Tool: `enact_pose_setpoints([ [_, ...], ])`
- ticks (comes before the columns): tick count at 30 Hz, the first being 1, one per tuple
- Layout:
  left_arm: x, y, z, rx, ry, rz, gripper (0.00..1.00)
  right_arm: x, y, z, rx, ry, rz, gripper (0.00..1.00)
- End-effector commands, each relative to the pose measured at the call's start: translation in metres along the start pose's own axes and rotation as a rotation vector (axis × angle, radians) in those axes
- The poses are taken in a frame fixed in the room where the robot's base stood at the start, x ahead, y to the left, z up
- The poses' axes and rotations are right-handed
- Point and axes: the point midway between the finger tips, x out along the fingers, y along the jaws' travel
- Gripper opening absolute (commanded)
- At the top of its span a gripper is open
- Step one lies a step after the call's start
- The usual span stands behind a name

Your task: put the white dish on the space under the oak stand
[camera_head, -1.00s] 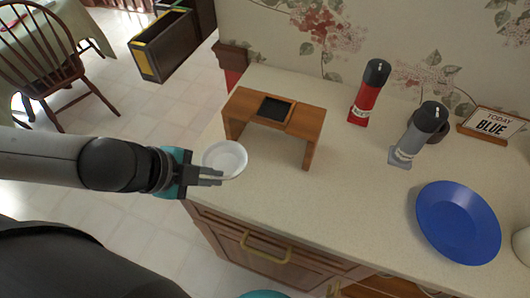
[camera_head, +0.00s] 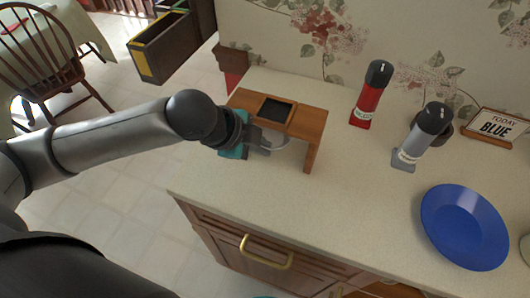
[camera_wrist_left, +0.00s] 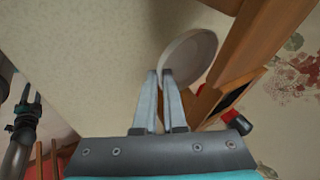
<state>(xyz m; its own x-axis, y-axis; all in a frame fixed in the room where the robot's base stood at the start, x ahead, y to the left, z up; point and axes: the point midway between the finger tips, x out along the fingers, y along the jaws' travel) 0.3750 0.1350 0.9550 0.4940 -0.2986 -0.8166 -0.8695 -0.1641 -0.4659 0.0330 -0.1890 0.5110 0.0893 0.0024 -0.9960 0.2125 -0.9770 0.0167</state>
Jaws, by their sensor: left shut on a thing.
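The oak stand (camera_head: 313,122) is a small wooden bridge on the counter, with a dark square inset in its top. My left gripper (camera_head: 278,146) is at the stand's open front side, shut on the rim of the white dish (camera_head: 287,140). In the head view the dish is largely hidden by the gripper and the stand. In the left wrist view the dish (camera_wrist_left: 190,55) is tilted at the fingertips (camera_wrist_left: 160,75), close beside a leg of the stand (camera_wrist_left: 255,40). Part of what looks like my right gripper (camera_wrist_left: 25,105) shows at that view's left edge; its fingers are unclear.
The counter (camera_head: 340,215) in front of the stand is clear.

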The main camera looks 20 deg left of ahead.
Motion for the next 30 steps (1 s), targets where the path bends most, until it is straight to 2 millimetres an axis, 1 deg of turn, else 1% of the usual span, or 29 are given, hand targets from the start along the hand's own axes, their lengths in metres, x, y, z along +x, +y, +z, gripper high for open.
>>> enact_pose_setpoints([
  [3,0.004,-0.006,-0.005,0.0,0.005,-0.002,0.0,0.0,0.0,0.0,-0.001,0.0,0.0,0.5],
  [9,0.031,0.011,0.008,-0.001,0.0,0.001,0.0,0.014,0.0,0.001,-0.001,0.001,0.0,0.5],
  [20,0.034,0.012,0.009,0.0,0.002,-0.001,0.0,0.012,-0.001,0.0,-0.001,0.002,-0.001,0.5],
  [21,0.033,0.012,0.009,0.0,0.001,0.0,0.13,0.013,-0.001,0.0,-0.001,0.002,-0.001,0.5],
  [28,0.033,0.012,0.009,0.0,0.001,-0.001,0.38,0.013,-0.001,0.0,-0.001,0.002,-0.001,0.5],
  [30,0.033,0.012,0.009,0.0,0.001,-0.001,0.38,0.013,-0.001,0.0,-0.001,0.003,-0.001,0.5],
])
